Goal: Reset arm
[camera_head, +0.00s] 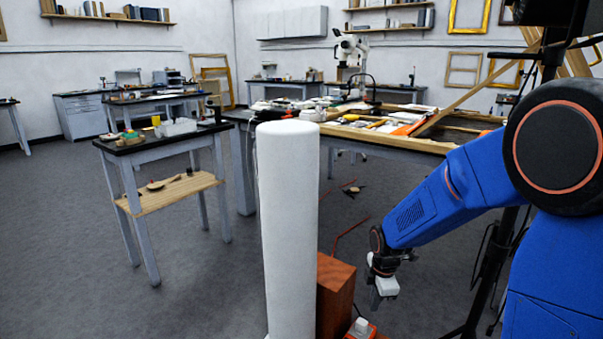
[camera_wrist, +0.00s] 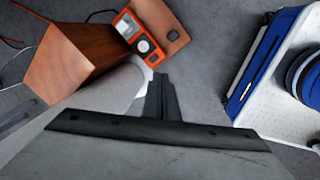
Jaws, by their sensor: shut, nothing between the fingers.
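My blue arm (camera_head: 430,205) reaches in from the right edge in the head view and bends down at the wrist. My gripper (camera_head: 376,300) points down, just right of a reddish-brown wooden block. In the wrist view my gripper (camera_wrist: 161,85) shows its dark fingers together, with nothing between them. The fingertips are near an orange device with a white-and-dark round part, apart from it as far as I can tell.
A tall white cylinder (camera_head: 288,220) stands in front of the wooden block (camera_head: 335,290). The orange device (camera_wrist: 140,38) lies beside the block. A small black-topped table (camera_head: 150,143) is at left, and a cluttered worktable (camera_head: 440,148) stands behind. Grey floor at left is clear.

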